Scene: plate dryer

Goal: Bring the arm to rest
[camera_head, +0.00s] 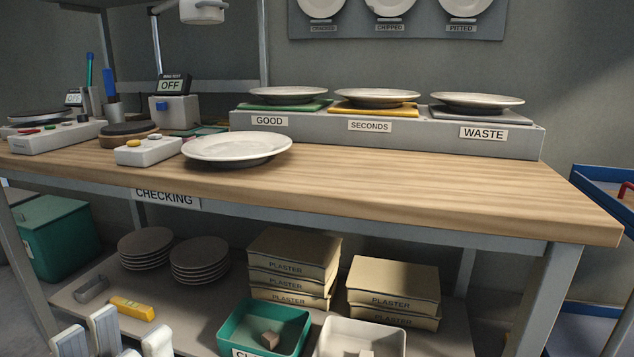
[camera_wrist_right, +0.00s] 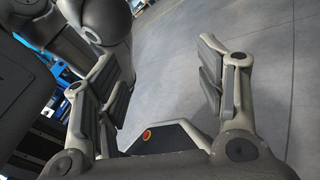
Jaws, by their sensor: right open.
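My right gripper (camera_wrist_right: 160,75) shows in the right wrist view with its two fingers wide apart. Nothing is between them, and the grey floor lies behind. The right gripper does not show in the head view. Pale grey finger-like parts, which look like my left gripper (camera_head: 122,338), rise at the bottom left of the head view. They are cut off by the picture's edge, in front of the lower shelf. I cannot tell how far they are apart or whether they hold anything.
The wooden workbench (camera_head: 400,190) carries a white plate (camera_head: 238,147) near its front edge. Three more plates rest on the rack (camera_head: 330,124) labelled GOOD, SECONDS and WASTE. The lower shelf (camera_head: 200,318) holds dark plates, plaster boxes and bins. The floor (camera_wrist_right: 250,30) looks open.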

